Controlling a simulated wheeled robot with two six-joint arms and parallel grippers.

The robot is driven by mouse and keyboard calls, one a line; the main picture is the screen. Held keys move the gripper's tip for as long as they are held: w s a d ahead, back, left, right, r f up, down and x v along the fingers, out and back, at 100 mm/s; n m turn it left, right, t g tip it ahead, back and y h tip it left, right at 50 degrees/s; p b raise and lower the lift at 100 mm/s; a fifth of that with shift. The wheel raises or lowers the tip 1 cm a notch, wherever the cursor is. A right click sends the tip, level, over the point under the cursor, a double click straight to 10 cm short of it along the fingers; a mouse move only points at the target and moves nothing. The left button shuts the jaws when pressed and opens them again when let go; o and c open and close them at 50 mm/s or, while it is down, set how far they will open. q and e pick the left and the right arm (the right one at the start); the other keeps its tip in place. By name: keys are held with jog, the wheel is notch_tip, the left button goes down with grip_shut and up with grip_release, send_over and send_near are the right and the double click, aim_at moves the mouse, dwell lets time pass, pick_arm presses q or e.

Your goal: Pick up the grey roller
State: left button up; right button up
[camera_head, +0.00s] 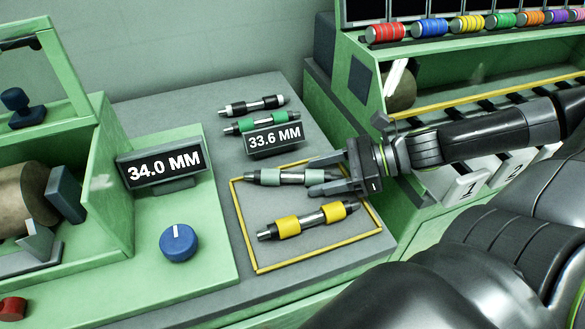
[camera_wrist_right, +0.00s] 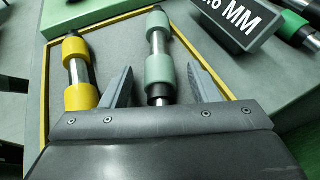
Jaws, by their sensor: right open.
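The grey roller (camera_head: 270,177), with grey-green sleeves on a metal shaft, lies inside the yellow outline on the grey bench top. In the wrist view the roller (camera_wrist_right: 158,69) looks pale green and runs lengthwise away from my gripper. My right gripper (camera_head: 317,176) is open at the roller's right end. In the wrist view its fingers (camera_wrist_right: 160,80) stand on either side of the near sleeve, with visible gaps. The roller's near end is partly hidden by the gripper body. My left gripper is not in view.
A yellow roller (camera_head: 287,227) lies close beside, in the same outline (camera_head: 248,244). A green roller (camera_head: 243,126) and a black-and-white roller (camera_head: 238,107) lie behind a 33.6 MM sign (camera_head: 274,139). A green machine with a 34.0 MM display (camera_head: 161,166) and blue knob (camera_head: 178,243) stands left.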

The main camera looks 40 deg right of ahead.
jog(key=shift+w+a+f, duration=0.1)
jog(key=shift+w+a, duration=0.1)
jog(key=shift+a, duration=0.1)
grip_shut()
dwell(0.4)
jog(key=shift+r+p, duration=0.5)
jog(key=shift+r, duration=0.1)
notch_tip(320, 180, up, 7)
jog(key=p, duration=0.7)
jog(key=shift+r+p, duration=0.95)
jog(key=shift+p, duration=0.05)
jog(key=shift+f, duration=0.1)
